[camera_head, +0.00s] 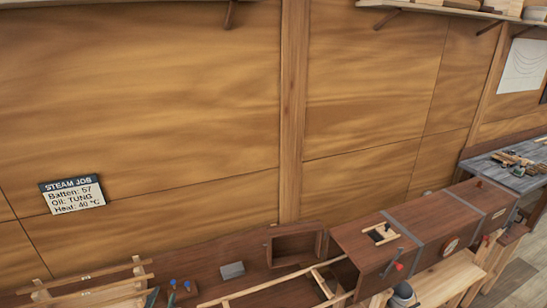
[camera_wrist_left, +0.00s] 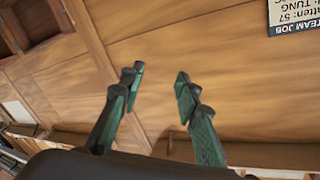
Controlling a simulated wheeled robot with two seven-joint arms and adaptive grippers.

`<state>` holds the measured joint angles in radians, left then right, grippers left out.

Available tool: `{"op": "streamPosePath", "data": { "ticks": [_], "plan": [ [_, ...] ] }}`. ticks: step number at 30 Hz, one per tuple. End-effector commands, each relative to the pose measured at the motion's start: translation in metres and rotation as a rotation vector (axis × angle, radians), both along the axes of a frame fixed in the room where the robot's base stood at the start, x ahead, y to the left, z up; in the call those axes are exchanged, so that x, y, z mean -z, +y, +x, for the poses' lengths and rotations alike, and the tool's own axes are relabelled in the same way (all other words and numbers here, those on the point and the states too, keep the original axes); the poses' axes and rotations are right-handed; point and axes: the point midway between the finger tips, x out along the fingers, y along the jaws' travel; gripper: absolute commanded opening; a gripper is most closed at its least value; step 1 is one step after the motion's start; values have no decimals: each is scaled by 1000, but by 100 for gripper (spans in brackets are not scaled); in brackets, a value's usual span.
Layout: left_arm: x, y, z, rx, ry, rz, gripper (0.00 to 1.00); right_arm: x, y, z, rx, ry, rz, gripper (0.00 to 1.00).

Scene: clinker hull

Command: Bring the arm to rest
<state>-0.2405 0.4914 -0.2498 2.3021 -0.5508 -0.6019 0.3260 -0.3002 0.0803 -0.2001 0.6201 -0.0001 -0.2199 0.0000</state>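My left gripper (camera_wrist_left: 160,75) shows in the left wrist view with its two green fingers spread apart. Nothing is between the fingertips, and the wooden wall panels lie behind them. In the head view, a small dark green piece (camera_head: 152,297) at the bottom edge may be a fingertip of this gripper; the rest of it is out of frame. I do not see my right gripper in either view.
A steam job sign (camera_head: 72,194) hangs on the wooden wall. Below are a wooden rack (camera_head: 95,290), a grey block (camera_head: 232,270), an open cubby (camera_head: 296,246) and a long banded wooden box (camera_head: 437,216). A grey table (camera_head: 505,172) stands at the right.

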Motion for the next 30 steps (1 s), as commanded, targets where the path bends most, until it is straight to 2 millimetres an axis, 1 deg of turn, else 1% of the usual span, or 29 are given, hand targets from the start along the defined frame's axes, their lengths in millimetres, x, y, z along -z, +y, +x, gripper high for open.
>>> {"op": "streamPosePath", "data": {
  "ticks": [1, 2, 3, 4, 5, 6, 8, 9, 10, 12, 15, 19, 24, 25, 27, 29, 30],
  "plan": [
    [29, 19, -13, -73, 90, -54, 30, 0, 0, 0, 0, 0, 0, 21],
    [46, 29, -21, -113, 144, -82, 30, 0, 0, 0, 0, 0, 0, 21],
    [70, 41, -34, -163, 222, -117, 30, 0, 0, 0, 0, 0, 0, 21],
    [88, 48, -45, -197, 280, -141, 30, 0, 0, 0, 0, -1, 0, 21],
    [105, 53, -56, -227, 339, -166, 30, 0, 0, 0, 0, -1, 0, 21],
    [128, 59, -73, -265, 418, -196, 30, 0, 0, 0, 0, -1, 0, 21],
    [158, 63, -99, -308, 529, -238, 30, 0, 0, 0, 0, -1, 0, 21],
    [176, 64, -116, -329, 597, -262, 30, 0, 0, 0, 0, -1, 0, 21],
    [187, 63, -128, -342, 645, -278, 30, 0, 0, 1, 0, -1, 0, 21],
    [208, 61, -153, -365, 740, -309, 30, 0, 0, 0, 0, -1, 0, 21],
    [233, 55, -186, -383, 858, -349, 30, 0, 0, 0, 0, -1, 0, 21],
    [255, 44, -223, -392, 988, -391, 30, 0, 0, 0, 0, -1, 0, 21],
    [275, 27, -268, -389, 1138, -439, 30, 0, 0, 1, 0, -1, 0, 21],
    [279, 25, -275, -387, 1161, -445, 30, 0, 0, 0, 0, 0, 0, 21],
    [305, 26, -265, -385, 1162, -438, 30, 7, 0, 1, 0, -1, 0, 21],
    [324, 26, -262, -385, 1168, -436, 30, 10, 0, 0, 0, 0, 0, 21],
    [337, 25, -259, -384, 1171, -436, 30, 13, 0, 0, 1, 1, 0, 21]
  ]
}}
